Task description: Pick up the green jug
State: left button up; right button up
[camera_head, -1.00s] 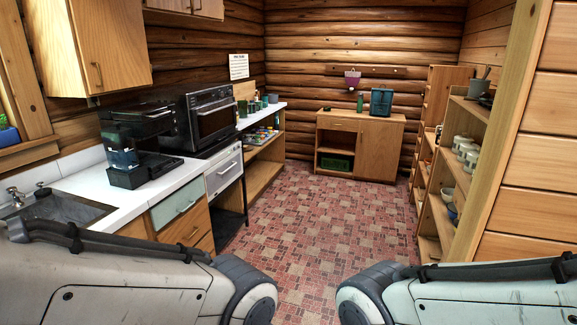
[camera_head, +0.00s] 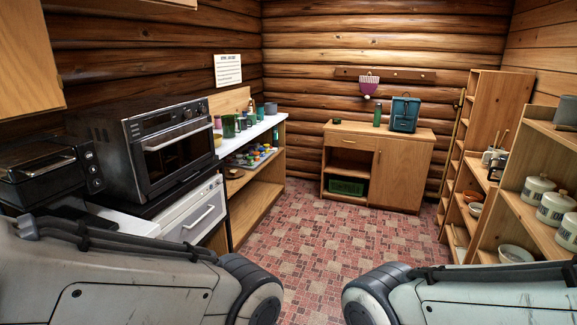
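A green jug-like vessel (camera_head: 228,126) stands upright on the white counter past the oven, with other small cups close beside it. Its handle is too small to make out. A slim green bottle-shaped vessel (camera_head: 377,116) stands on the wooden cabinet (camera_head: 402,178) at the back wall. I cannot tell for certain which of them is the green jug. My two arms show only as upper links along the bottom edge. Neither gripper is in view, and nothing of mine touches these vessels.
A black oven (camera_head: 170,146) and a toaster oven (camera_head: 48,172) stand along the left. A teal bag-like box (camera_head: 404,114) sits on the back cabinet. Shelves with white canisters (camera_head: 555,208) line the right. The patterned floor (camera_head: 325,233) between is clear.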

aim_at(228, 121)
jog(key=i, duration=2.3)
jog(key=u, duration=1)
